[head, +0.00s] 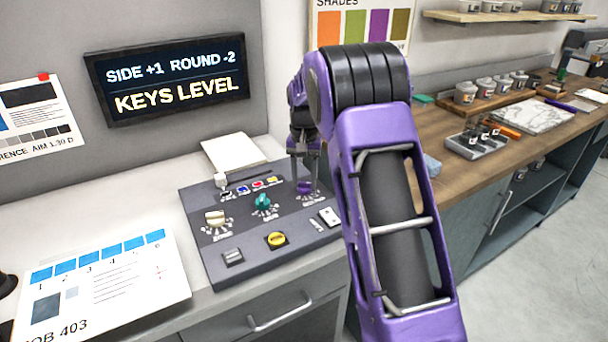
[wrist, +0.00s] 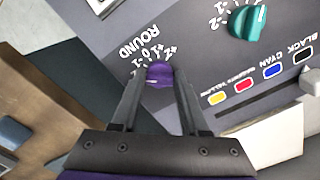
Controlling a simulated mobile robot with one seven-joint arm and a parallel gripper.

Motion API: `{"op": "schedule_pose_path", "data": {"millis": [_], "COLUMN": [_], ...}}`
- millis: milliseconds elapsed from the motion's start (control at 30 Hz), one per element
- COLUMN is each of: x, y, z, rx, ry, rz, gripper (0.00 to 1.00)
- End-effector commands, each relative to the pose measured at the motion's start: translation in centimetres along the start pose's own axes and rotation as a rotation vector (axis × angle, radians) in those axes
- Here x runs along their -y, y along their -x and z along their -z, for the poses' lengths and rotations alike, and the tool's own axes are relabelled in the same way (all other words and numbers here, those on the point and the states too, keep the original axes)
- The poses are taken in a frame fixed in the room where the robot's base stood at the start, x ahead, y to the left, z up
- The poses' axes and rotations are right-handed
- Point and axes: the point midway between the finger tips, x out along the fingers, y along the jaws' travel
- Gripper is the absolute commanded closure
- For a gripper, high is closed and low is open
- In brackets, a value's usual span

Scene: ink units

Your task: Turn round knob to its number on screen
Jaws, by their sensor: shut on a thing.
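The screen (head: 167,76) on the wall reads "SIDE +1 ROUND -2" and, below, "KEYS LEVEL". The purple round knob (head: 304,187) sits at the right of the dark control panel (head: 215,258). My gripper (head: 307,177) reaches down over it and is shut on it. In the wrist view the purple knob (wrist: 159,74) is between my two fingertips, with the word ROUND and a number scale beyond it. Marks from about -1 to +2 show there; the near side of the scale is hidden. I cannot tell which number the knob points to.
A teal knob (head: 263,203) is close to the left of the purple one, then a cream knob (head: 214,217). A yellow knob (head: 277,240) is nearer the front. Small coloured keys line the panel's back. A printed job sheet (head: 105,285) lies left.

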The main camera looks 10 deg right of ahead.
Motion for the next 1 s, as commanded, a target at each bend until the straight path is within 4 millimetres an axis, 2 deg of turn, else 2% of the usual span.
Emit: {"op": "schedule_pose_path", "data": {"millis": [400,900,933,1000], "x": [-0.1,-0.08,-0.08,-0.08], "y": [0.12,0.1,0.1,0.09], "z": [0.12,0.13,0.13,0.12], "rx": [-0.004,-0.005,-0.005,-0.004], "ry": [0.16,0.177,0.177,0.176], "rz": [0.0,0.0,0.0,0.0], "gripper": [1.0,1.0,0.51,0.38]}}
